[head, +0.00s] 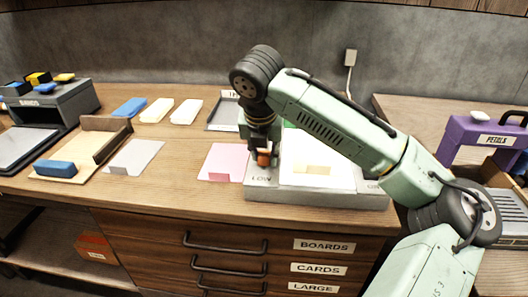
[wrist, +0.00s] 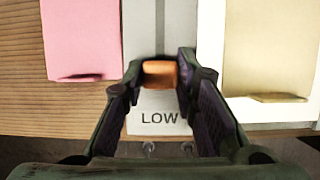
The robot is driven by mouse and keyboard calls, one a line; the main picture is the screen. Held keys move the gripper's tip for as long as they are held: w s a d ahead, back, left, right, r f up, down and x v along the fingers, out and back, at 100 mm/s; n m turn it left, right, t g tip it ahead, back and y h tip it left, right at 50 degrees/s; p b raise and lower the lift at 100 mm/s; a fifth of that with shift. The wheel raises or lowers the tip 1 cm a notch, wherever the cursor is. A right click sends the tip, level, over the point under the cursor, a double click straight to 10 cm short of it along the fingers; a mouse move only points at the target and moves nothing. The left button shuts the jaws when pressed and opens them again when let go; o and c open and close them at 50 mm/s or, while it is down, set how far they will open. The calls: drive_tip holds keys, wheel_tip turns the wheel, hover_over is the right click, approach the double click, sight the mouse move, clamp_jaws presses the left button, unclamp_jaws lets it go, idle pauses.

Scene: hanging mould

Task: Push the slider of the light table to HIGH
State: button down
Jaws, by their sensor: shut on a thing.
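The light table (head: 320,198) is a pale grey box with a bright white top on the counter. Its orange slider knob (head: 264,158) is at the LOW end, on the left strip. In the wrist view the orange knob (wrist: 160,73) sits just above the LOW label (wrist: 160,118). My gripper (head: 262,150) points down over the knob, and its fingers (wrist: 160,78) are shut on it from both sides. A small cream card lies on the bright top. The HIGH end of the strip is hidden behind my arm in the head view.
A pink sheet (head: 223,160) lies just left of the light table, with a grey sheet (head: 134,156) further left. A dark tray (head: 222,115) stands behind. A purple PETALS box (head: 486,138) stands at the right. Drawers (head: 230,245) are below the counter's front edge.

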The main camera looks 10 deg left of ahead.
drive_tip(key=shift+w+r+p, duration=0.2)
drive_tip(key=shift+w+p, duration=0.1)
drive_tip(key=w+p, duration=0.3)
drive_tip(key=w, duration=0.3)
drive_tip(key=shift+w+a, duration=0.1)
drive_tip(key=shift+a, duration=0.1)
drive_tip(key=shift+w, duration=0.3)
drive_tip(key=shift+d, duration=0.1)
drive_tip(key=c, duration=1.4)
unclamp_jaws()
drive_tip(key=shift+w+f, duration=0.1)
drive_tip(key=shift+f, duration=0.05)
drive_tip(key=shift+o, duration=0.6)
drive_tip(key=v, duration=1.2)
